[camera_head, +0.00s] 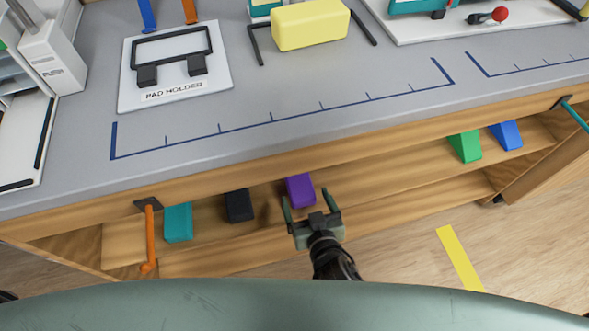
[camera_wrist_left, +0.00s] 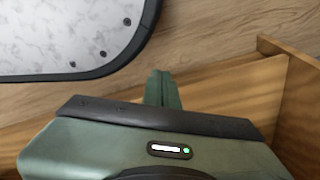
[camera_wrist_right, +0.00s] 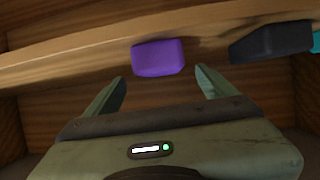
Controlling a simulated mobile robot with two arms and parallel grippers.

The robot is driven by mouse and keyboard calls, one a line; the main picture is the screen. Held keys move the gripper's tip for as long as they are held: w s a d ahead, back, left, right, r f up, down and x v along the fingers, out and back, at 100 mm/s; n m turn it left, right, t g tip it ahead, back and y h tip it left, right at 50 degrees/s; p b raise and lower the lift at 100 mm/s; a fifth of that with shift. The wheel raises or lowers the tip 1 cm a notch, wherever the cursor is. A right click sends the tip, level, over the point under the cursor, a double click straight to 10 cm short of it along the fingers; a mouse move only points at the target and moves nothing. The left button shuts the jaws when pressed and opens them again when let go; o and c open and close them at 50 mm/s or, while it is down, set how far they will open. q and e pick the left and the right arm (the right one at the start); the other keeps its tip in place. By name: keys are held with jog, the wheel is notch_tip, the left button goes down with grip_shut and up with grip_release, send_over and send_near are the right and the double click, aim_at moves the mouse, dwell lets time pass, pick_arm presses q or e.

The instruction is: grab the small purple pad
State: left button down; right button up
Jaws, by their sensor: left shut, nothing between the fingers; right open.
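The small purple pad (camera_head: 299,189) lies on the wooden shelf under the counter, between a black pad and a green pad. It also shows in the right wrist view (camera_wrist_right: 158,57), just beyond the fingertips. My right gripper (camera_head: 311,203) is open and points at the purple pad; in the right wrist view its fingers (camera_wrist_right: 160,80) stand to either side, with the pad ahead between them and apart from both. My left gripper (camera_wrist_left: 163,82) is shut and empty in the left wrist view, near wooden boards. It is not in the head view.
On the shelf are a teal pad (camera_head: 178,222), a black pad (camera_head: 238,205), a green pad (camera_head: 465,146) and a blue pad (camera_head: 506,135). The grey counter (camera_head: 270,95) overhangs the shelf. An orange handle (camera_head: 149,240) is at the left. A pad holder (camera_head: 185,90) sits on top.

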aim_at(298, 182)
jog(key=shift+w+a, duration=0.25)
jog(key=shift+w, duration=0.45)
jog(key=shift+x, duration=0.85)
jog(key=b+x, duration=0.1)
jog(key=x, duration=0.4)
jog(key=shift+f, duration=0.25)
pick_arm(q)
jog(key=w+r, duration=0.1)
jog(key=w, duration=0.1)
jog(key=w+r, duration=0.1)
jog(key=r, duration=0.1)
jog(key=shift+w+d+r, duration=0.15)
jog(key=shift+w, duration=0.2)
pick_arm(e)
jog(key=c, duration=1.4)
